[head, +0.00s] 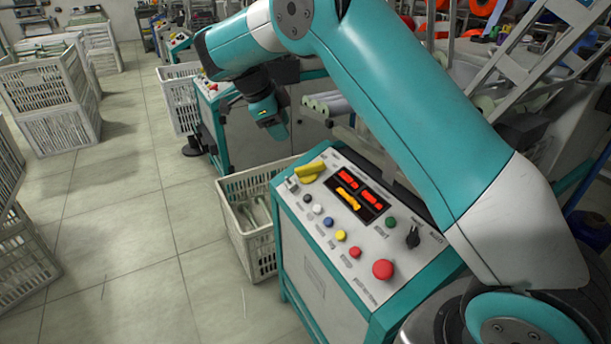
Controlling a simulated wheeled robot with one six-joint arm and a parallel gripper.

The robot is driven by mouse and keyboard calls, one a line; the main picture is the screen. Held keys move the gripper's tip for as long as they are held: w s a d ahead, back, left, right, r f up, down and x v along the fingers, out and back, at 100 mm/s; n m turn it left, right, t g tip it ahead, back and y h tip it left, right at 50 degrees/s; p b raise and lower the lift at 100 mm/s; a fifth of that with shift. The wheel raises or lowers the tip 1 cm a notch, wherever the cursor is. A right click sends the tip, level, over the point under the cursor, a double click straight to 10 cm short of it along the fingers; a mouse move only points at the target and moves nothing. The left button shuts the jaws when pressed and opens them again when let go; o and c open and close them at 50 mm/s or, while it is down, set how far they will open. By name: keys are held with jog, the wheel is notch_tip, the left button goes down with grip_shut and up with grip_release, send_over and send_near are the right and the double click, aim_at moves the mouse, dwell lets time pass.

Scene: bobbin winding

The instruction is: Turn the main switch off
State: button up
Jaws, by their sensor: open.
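The control panel (340,215) is a sloped white plate on a teal-framed box in front of me. A large yellow rotary handle (311,171), which looks like the main switch, sits at its far left corner. The red and orange displays (358,193) beside it are lit. A smaller black knob (413,237) sits at the panel's right side. My gripper (273,124) hangs pointing down, beyond and left of the yellow handle in the picture, apart from it. It is open and appears empty; its fingertips are small and dark here.
A red mushroom button (383,269) and several small coloured buttons lie on the panel. A white basket (250,215) stands left of the box. Stacked crates (48,105) stand far left; the tiled floor (130,230) between is clear. My arm spans the right side.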

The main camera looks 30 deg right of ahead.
aim_at(305, 166)
jog(key=b+x, duration=0.3)
jog(key=x, duration=1.2)
jog(key=shift+s+d+f, duration=0.1)
jog(key=shift+d+f, duration=0.15)
jog(key=shift+f, duration=0.05)
jog(key=shift+c, duration=0.3)
grip_shut()
